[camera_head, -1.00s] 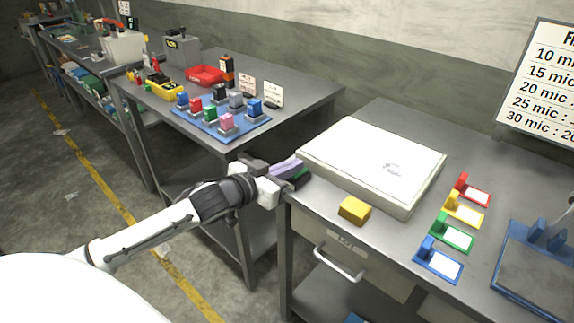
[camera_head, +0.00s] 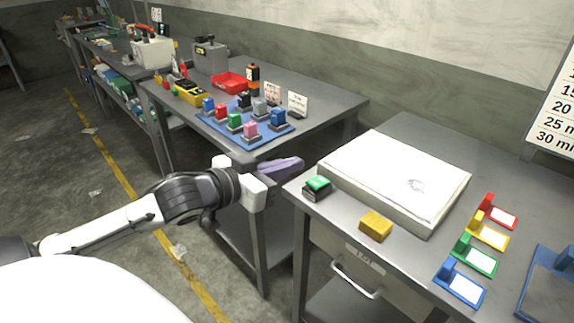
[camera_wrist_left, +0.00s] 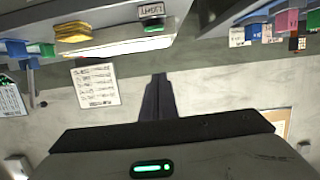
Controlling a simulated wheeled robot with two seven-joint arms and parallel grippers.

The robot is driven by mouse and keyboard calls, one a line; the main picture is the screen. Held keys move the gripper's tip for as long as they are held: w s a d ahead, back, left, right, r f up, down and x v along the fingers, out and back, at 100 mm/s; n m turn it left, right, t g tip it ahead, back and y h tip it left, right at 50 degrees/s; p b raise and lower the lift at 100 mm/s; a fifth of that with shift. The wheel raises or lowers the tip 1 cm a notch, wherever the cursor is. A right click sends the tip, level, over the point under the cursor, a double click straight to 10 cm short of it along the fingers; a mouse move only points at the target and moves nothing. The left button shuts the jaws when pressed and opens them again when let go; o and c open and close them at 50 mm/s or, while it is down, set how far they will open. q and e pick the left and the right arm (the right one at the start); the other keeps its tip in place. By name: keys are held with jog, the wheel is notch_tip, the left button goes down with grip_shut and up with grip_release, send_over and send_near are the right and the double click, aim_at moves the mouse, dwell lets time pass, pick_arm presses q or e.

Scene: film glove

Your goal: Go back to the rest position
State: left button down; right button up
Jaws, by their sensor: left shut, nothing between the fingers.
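My left gripper (camera_head: 285,165) is shut and empty in the head view. Its purple-grey fingers are over the gap between the two workbenches, left of the near bench's corner. In the left wrist view the shut fingers (camera_wrist_left: 158,105) show as a dark shape in the middle, touching nothing. My left arm reaches in from the lower left. My right gripper is not in view.
The near bench (camera_head: 408,140) holds a white padded board (camera_head: 395,175), a small green-topped block (camera_head: 317,187), a yellow block (camera_head: 376,226) and several coloured card holders. The far bench (camera_head: 335,98) carries a blue mat with coloured blocks. Open floor lies left.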

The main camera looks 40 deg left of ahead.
pick_arm(q)
jog(key=shift+s+r, duration=0.15)
jog(key=shift+s, duration=0.2)
dwell(0.4)
